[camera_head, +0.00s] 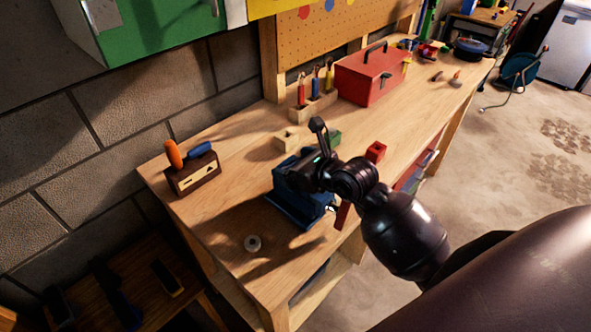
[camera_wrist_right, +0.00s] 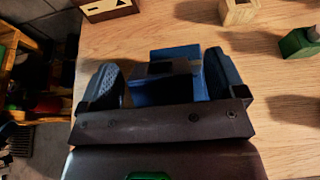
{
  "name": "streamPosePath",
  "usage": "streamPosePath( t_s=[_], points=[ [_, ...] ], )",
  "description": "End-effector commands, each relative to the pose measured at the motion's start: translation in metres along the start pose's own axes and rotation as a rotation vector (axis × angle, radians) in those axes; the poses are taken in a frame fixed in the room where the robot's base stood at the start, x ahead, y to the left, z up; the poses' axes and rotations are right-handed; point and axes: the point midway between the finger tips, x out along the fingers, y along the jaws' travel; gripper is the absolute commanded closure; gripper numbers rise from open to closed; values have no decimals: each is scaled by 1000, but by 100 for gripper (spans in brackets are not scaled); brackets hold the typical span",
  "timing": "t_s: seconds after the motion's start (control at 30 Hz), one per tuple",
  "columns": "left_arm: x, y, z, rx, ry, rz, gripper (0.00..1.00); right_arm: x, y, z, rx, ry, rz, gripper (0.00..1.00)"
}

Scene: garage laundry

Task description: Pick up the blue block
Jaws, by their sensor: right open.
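A blue, blocky object with a dark upper part (camera_wrist_right: 178,88) lies between the two finger pads in the right wrist view. In the head view the blue object (camera_head: 298,212) sits near the bench's front edge, partly covered by my right gripper (camera_head: 296,178). I cannot tell whether it is one piece or a vise with a separate blue block. My right gripper (camera_wrist_right: 165,78) is open, its pads on either side of the blue shape; contact is not clear. My left gripper is not in view.
The bench's left front is mostly clear.

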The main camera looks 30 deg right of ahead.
Motion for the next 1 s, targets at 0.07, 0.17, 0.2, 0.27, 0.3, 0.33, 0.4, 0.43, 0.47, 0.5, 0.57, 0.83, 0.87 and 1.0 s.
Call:
streamPosePath(
  t_s=[0.07, 0.17, 0.2, 0.27, 0.3, 0.33, 0.4, 0.43, 0.47, 0.5, 0.57, 0.83, 0.87, 1.0],
  points=[
    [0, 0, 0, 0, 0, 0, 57, 0, 0, 0, 0, 0, 0, 11],
    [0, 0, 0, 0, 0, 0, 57, 0, 0, 0, 0, 0, 0, 23],
    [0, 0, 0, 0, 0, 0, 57, 0, 0, 0, 0, 0, 0, 29],
    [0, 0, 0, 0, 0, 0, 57, 0, 0, 0, 0, 0, 0, 38],
    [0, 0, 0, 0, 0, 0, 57, 0, 0, 0, 0, 0, 0, 44],
    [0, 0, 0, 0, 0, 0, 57, 0, 0, 0, 0, 0, 0, 49],
    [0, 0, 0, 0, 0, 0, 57, 0, 0, 0, 0, 0, 0, 60],
    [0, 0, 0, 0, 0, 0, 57, 0, 0, 0, 0, 0, 0, 64],
    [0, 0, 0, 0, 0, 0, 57, 0, 0, 0, 0, 0, 0, 68],
    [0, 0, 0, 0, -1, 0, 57, 0, 0, 0, 0, 0, 0, 68],
    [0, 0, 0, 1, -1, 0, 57, 0, 0, 0, 0, 0, 0, 68],
    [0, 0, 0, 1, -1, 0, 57, -5, 0, 13, -1, -4, 1, 68],
    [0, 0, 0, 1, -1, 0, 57, -6, 0, 16, -1, -4, 1, 68],
    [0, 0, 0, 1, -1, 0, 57, -17, 0, 42, -3, -6, 1, 68]
  ],
)
